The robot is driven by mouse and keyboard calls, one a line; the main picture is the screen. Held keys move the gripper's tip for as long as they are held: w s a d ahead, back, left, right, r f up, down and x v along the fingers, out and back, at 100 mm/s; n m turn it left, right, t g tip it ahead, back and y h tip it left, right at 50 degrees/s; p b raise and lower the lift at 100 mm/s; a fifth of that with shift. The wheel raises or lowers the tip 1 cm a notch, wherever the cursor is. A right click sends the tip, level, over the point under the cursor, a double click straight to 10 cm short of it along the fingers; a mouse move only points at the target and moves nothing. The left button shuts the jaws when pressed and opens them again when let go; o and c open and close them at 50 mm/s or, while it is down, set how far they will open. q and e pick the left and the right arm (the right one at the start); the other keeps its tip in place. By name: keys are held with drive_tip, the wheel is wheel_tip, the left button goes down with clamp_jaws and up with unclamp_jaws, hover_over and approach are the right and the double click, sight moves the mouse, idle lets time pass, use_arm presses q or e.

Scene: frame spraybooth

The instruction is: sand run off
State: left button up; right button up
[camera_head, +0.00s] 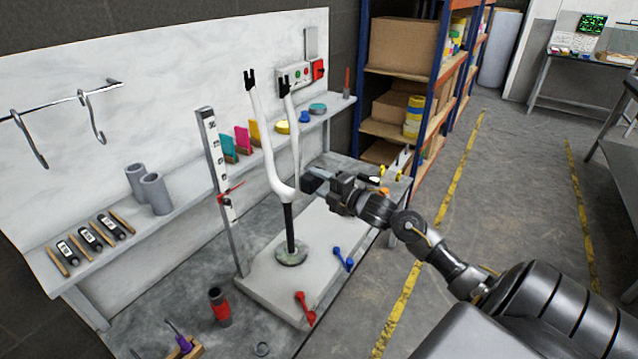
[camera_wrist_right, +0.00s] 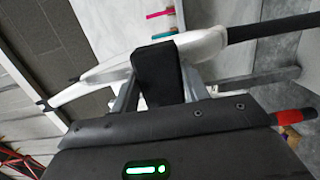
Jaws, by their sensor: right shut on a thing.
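A white bicycle fork (camera_head: 272,160) stands upright on a black post (camera_head: 289,228) with a round foot, on a pale slab (camera_head: 262,268). Its two legs point up with dark tips. My right gripper (camera_head: 326,182) is just right of the fork's crown, at the end of my arm from the lower right. It is shut on a dark block (camera_wrist_right: 158,72), which shows between the fingers in the right wrist view. There the white fork (camera_wrist_right: 100,72) passes just beyond the block; I cannot tell whether they touch. My left gripper is in neither view.
A height gauge (camera_head: 215,160) stands left of the fork. Red (camera_head: 304,306) and blue (camera_head: 343,258) handled tools lie on the slab. A red-banded cylinder (camera_head: 219,306) stands in front. The back shelf holds grey cups (camera_head: 155,192) and coloured cards (camera_head: 242,139).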

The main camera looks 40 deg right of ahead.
drive_tip(key=shift+w+a, duration=0.25)
drive_tip(key=shift+w, duration=0.6)
drive_tip(key=shift+s+r+p, duration=0.1)
drive_tip(key=shift+r+p, duration=1.2)
drive_tip(key=shift+r, duration=0.6)
drive_tip(key=shift+r+p, duration=1.35)
drive_tip(key=shift+r, duration=0.45)
